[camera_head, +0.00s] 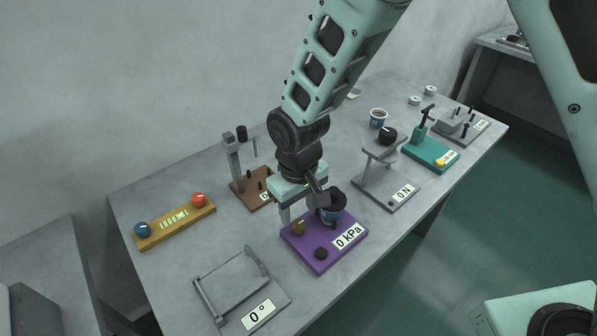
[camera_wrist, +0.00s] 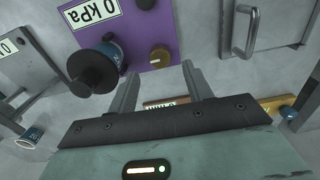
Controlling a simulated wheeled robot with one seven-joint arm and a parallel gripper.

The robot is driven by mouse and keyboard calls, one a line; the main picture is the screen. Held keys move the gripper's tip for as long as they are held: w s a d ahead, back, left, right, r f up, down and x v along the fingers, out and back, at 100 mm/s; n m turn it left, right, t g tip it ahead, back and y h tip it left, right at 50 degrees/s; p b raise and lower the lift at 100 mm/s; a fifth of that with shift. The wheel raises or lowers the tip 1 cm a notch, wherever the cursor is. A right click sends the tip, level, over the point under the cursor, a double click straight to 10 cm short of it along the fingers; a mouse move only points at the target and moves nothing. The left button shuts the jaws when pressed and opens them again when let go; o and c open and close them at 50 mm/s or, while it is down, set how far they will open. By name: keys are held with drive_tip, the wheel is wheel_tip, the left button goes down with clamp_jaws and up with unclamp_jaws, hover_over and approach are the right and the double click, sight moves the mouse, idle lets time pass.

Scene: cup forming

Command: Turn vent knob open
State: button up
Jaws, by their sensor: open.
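The purple pressure stand (camera_head: 325,258) is on the table at centre, with a "0 kPa" label; it also shows in the wrist view (camera_wrist: 136,24). A brown-gold knob (camera_head: 298,228) with a pale mark stands at its left; it shows in the wrist view (camera_wrist: 160,54) just ahead of the fingers. A black knob (camera_head: 321,253) sits near the front. A cup under a black round part (camera_head: 333,201) stands at the right. Which knob is the vent is not labelled. My gripper (camera_head: 301,208) is open and empty above the stand; its fingers (camera_wrist: 160,75) are apart, not visibly touching the gold knob.
A grey stand with a handle and "0 °" label (camera_head: 245,285) is at front left. A yellow bar with blue and red balls (camera_head: 175,228) is left. A brown stand (camera_head: 257,203) is behind; a grey "0 N" stand (camera_head: 385,192) and teal stand (camera_head: 430,157) are right.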

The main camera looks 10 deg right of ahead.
sight(299, 223)
wheel_tip(299, 223, up, 12)
drive_tip(key=shift+b, duration=0.45)
